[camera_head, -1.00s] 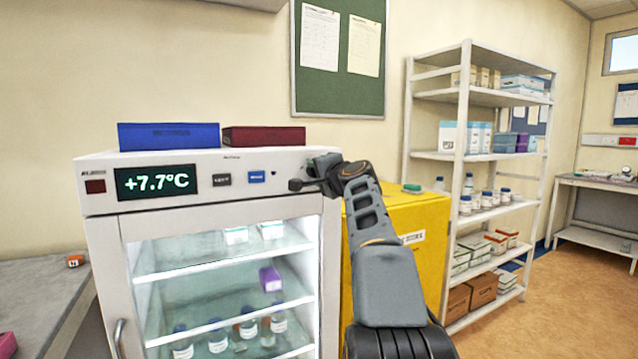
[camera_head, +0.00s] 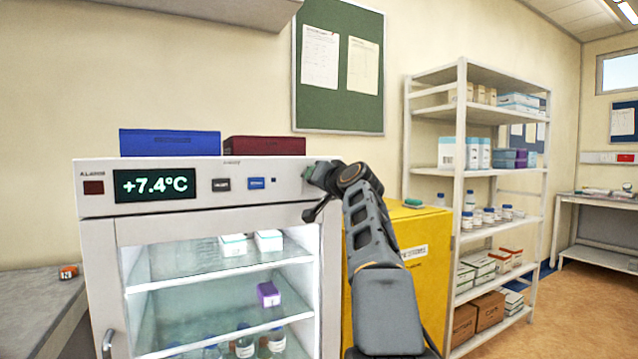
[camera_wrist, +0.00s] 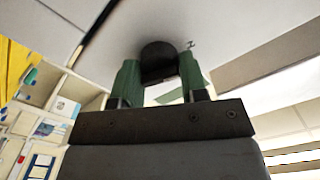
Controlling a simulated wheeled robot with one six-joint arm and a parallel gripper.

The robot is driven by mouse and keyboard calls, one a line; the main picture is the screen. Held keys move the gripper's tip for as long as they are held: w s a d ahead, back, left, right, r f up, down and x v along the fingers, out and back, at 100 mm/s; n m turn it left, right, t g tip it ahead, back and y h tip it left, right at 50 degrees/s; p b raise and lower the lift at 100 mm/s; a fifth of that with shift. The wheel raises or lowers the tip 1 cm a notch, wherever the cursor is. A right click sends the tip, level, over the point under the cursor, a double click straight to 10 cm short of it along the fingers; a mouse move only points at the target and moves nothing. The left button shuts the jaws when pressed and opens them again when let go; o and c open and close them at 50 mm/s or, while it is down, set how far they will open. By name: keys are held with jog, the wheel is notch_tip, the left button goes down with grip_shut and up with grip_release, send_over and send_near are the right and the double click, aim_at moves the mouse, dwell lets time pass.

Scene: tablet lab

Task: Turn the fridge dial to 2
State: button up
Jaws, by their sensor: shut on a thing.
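The white fridge (camera_head: 95,235) stands at the left in the head view. Its lit display (camera_head: 155,185) reads +7.4°C. My gripper (camera_head: 312,174) is at the right end of the fridge's front panel, and the arm hides the dial there. In the wrist view the dark round dial (camera_wrist: 159,56) sits between the two green fingers of my gripper (camera_wrist: 160,80), which are shut on it. A small dark mark (camera_wrist: 190,44), which looks like a tilted 2, shows on the panel just right of the dial. I cannot tell where the dial's pointer is.
A blue box (camera_head: 170,142) and a dark red box (camera_head: 264,145) lie on the fridge. A yellow cabinet (camera_head: 415,255) stands right beside the fridge, close to my arm. A white shelf rack (camera_head: 462,130) with boxes and bottles stands further right. Floor is clear at the far right.

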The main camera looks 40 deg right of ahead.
dwell(0.5)
jog(key=o, duration=0.9)
jog(key=s+a+b, duration=0.2)
jog(key=s+b, duration=0.1)
jog(key=s, duration=1)
jog(key=shift+s+b, duration=0.35)
jog(key=shift+b, duration=0.05)
